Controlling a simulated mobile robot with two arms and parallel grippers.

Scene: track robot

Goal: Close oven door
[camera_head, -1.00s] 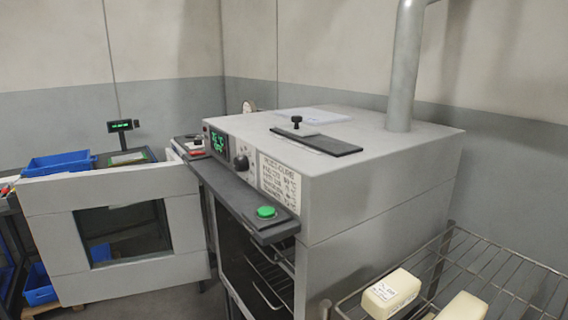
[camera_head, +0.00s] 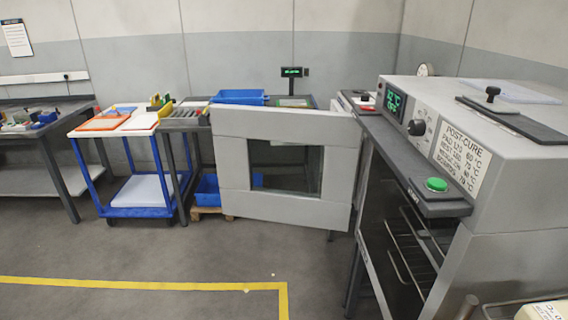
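The oven (camera_head: 490,190) is a grey box at the right, with a dark control ledge and a green button (camera_head: 436,184) on its front. Its door (camera_head: 232,165) is grey with a dark square window and stands wide open, swung out to the left of the oven. The oven's opening (camera_head: 400,240) shows wire racks inside. A sign reading "POST-CURE" is on the front panel. Neither of my grippers is in view.
A blue cart (camera_head: 140,211) with trays stands left of the door, and a grey workbench (camera_head: 30,135) is at the far left. Blue bins (camera_head: 238,97) sit behind the door. The floor (camera_head: 130,250) in front is clear, with a yellow line (camera_head: 140,285).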

